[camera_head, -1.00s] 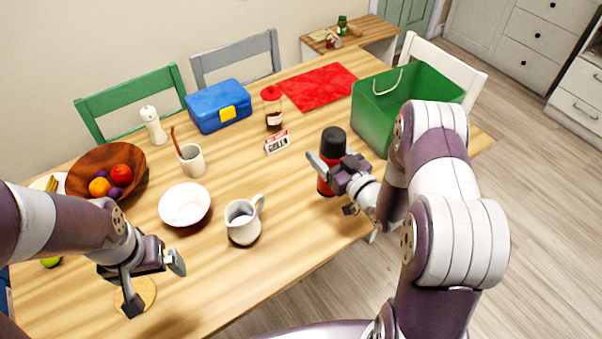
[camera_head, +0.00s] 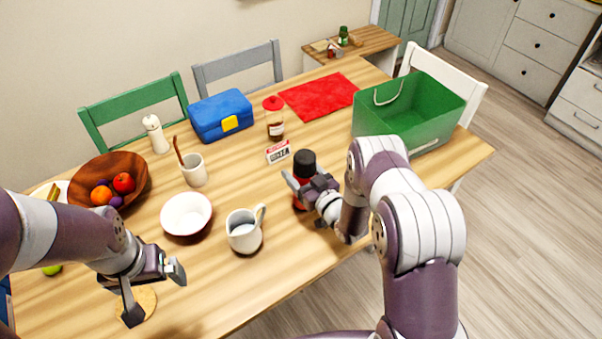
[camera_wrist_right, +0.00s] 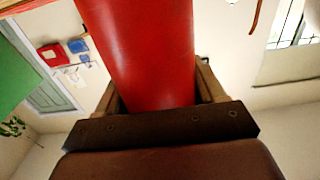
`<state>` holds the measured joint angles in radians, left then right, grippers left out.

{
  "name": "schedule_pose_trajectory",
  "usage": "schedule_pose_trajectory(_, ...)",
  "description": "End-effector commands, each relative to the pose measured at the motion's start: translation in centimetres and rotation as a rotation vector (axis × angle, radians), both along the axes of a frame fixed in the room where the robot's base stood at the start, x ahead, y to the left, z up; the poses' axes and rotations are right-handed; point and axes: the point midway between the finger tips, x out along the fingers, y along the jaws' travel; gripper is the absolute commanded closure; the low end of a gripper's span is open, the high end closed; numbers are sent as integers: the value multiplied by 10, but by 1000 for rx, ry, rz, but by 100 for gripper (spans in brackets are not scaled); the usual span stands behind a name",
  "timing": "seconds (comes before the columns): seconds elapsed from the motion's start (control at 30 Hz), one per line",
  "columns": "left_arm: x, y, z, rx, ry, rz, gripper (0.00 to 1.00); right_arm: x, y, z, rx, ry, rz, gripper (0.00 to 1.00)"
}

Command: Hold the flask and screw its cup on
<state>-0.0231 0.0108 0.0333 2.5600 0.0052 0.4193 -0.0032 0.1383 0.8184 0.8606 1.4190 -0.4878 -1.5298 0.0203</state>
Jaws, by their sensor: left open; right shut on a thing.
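The flask (camera_head: 300,200) has a red body and a black top (camera_head: 304,162). It stands roughly upright near the table's right front; I cannot tell whether its base touches the table. My right gripper (camera_head: 304,197) is shut on the red body, which also fills the top middle of the right wrist view (camera_wrist_right: 145,50) between the fingers. I cannot tell whether the black top is the cup, and no separate cup is clear to see. My left gripper (camera_head: 154,289) is open and empty at the table's left front, well apart from the flask.
A white jug (camera_head: 243,236) and white bowl (camera_head: 186,216) stand between my grippers. A round wooden mat (camera_head: 145,300) lies below the left one. A small sign (camera_head: 278,152) and red-lidded jar (camera_head: 274,122) stand behind the flask; a green box (camera_head: 405,125) stands right of it.

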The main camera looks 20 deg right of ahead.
Motion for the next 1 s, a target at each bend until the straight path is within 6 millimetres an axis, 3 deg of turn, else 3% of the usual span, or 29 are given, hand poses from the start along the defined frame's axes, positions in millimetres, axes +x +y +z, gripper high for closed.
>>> schedule_pose_trajectory(0.47, 0, 0, -4, 0, 0, 0, 0, 0, 0, -11, 0, -4, 0, 100)
schedule_pose_trajectory(0.5, 0, 0, -3, 0, 0, 0, 0, 0, 0, -11, 0, -1, 0, 22)
schedule_pose_trajectory(0.57, 0, 0, -3, 0, 0, 0, 0, 0, 0, -11, 0, -1, 0, 6)
schedule_pose_trajectory(0.9, 0, 0, 4, 0, 0, 0, 0, 0, 0, -4, 0, -1, 0, 6)
schedule_pose_trajectory(1.0, 0, 0, -1, 0, 0, 0, 0, -12, -6, -9, 1, 1, -1, 6)
